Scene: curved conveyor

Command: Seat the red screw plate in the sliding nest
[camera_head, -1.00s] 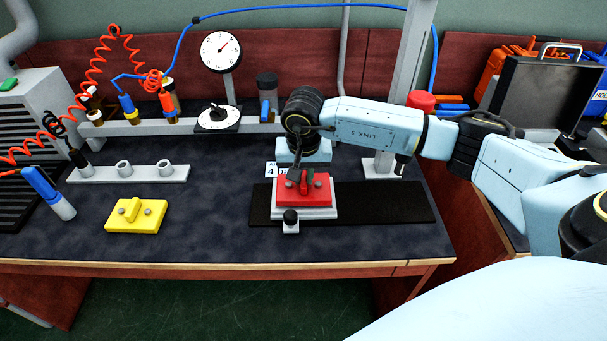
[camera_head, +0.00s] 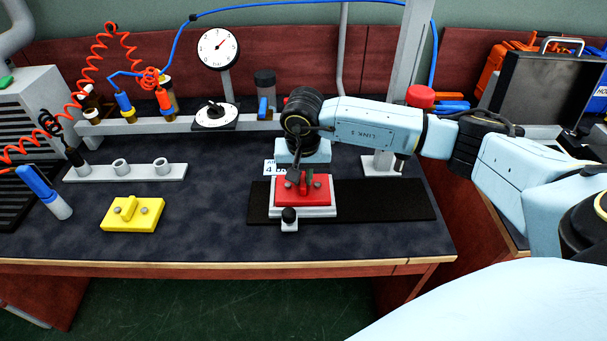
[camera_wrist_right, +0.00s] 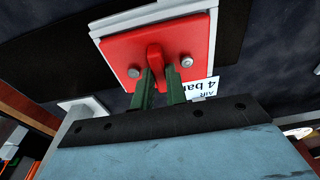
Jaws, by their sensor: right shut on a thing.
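The red screw plate (camera_head: 317,190) lies at the light grey sliding nest (camera_head: 318,212) on the bench; it appears level, with the nest's rim showing around its edges. Whether it is fully down in the nest I cannot tell. My right gripper (camera_head: 303,180) is over the plate, with its fingers shut on the plate's raised red handle. The right wrist view shows the plate (camera_wrist_right: 185,38), two grey screws beside its handle, the nest's pale edge (camera_wrist_right: 120,14) and the dark green fingers (camera_wrist_right: 160,86) at the handle. My left gripper is not in view.
The nest sits on a black track (camera_head: 385,202) with bare track to its right. A black knob (camera_head: 289,215) is at the nest's front. A yellow screw plate (camera_head: 132,214) lies left. A grey socket rail (camera_head: 125,172) and gauge (camera_head: 218,49) stand behind.

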